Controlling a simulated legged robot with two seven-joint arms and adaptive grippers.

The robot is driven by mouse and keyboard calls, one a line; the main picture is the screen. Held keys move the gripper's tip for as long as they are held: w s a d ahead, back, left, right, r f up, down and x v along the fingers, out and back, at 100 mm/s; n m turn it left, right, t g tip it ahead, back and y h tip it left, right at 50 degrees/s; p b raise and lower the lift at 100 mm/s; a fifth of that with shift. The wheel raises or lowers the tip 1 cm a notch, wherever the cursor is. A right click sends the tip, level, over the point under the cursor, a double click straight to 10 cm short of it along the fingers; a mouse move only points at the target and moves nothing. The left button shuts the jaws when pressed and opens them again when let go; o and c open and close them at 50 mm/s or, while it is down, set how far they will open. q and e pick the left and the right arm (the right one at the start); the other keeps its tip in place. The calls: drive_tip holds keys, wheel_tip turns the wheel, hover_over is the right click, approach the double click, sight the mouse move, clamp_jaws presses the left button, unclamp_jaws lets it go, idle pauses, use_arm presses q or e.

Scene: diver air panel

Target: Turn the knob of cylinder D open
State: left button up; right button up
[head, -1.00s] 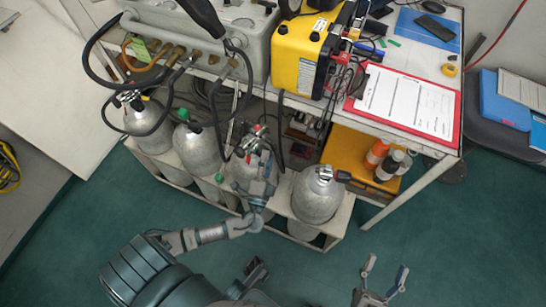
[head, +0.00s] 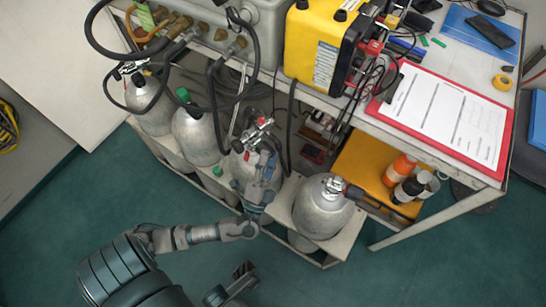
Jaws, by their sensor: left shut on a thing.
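A row of silver cylinders stands in a rack under the bench: a far left one (head: 154,116), a second (head: 196,138) with a green cap, a third (head: 241,170) and a far right one (head: 322,212). I cannot read a letter on any of them, so I cannot tell which is D. My left gripper (head: 264,164) is at the third cylinder, below its valve (head: 256,132) with red parts. It is shut on a knob there, which its fingers mostly hide.
Black hoses (head: 215,95) hang over the cylinders from the grey panel box (head: 262,30). A yellow unit (head: 318,45) and a red clipboard (head: 507,150) lie on the bench. Bottles (head: 402,170) stand on an orange case (head: 358,165). The green floor in front is open.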

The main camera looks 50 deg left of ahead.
use_arm(q)
drive_tip(key=shift+f, duration=0.4)
drive_tip(key=o, duration=1.1)
drive_tip(key=shift+o, duration=0.2)
drive_tip(key=shift+w+r, duration=0.1)
drive_tip(key=shift+r, duration=0.05)
drive_tip(key=v, duration=1.2)
drive_tip(key=shift+a, duration=0.1)
